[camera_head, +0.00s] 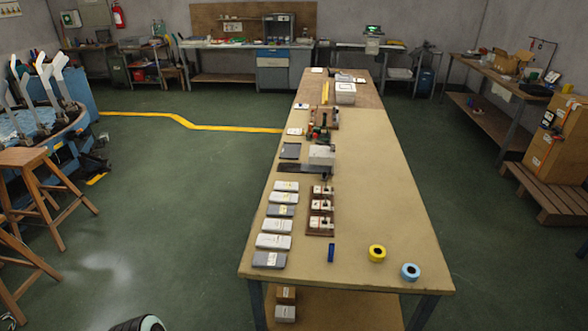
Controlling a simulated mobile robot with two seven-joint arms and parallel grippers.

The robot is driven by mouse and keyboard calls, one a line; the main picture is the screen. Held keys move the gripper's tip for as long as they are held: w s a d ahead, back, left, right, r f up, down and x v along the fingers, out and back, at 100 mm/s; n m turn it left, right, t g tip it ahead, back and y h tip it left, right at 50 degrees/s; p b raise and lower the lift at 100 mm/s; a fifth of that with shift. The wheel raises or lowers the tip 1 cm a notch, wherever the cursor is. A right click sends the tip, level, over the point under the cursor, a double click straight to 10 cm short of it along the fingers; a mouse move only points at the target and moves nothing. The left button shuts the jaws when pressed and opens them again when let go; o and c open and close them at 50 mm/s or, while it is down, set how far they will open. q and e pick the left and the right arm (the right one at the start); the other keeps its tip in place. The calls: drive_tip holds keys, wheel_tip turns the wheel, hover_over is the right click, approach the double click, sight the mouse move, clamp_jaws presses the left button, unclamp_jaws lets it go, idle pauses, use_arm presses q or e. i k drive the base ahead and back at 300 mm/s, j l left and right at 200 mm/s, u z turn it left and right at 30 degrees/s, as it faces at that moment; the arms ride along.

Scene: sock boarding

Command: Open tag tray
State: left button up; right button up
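I cannot tell for sure which object is the tag tray. A long table (375,200) runs away from me through the middle of the view. Near its front, a brown wooden rack (313,229) holds several small white items with dark marks. A row of flat grey and white packs (273,241) lies to its left along the table's left edge. A white box (321,155) stands beside a dark flat piece (300,169) farther back. A lidded-looking white box (345,92) is near the far end.
A yellow roll (377,253), a blue roll (410,271) and a small blue object (331,252) lie at the table's front. Wooden stools (40,165) stand at left, cardboard boxes (558,140) on a pallet at right. Green floor is open on both sides.

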sight(325, 170)
drive_tip(key=k+l+z, duration=0.2)
drive_tip(key=k, duration=0.45)
drive_tip(key=j+z, duration=0.1)
drive_tip(key=z, duration=0.9)
drive_tip(key=j+z, duration=0.15)
drive_tip(key=z, duration=0.3)
drive_tip(key=j, duration=5.45)
drive_tip(key=i+z, duration=0.05)
drive_tip(key=i, duration=0.05)
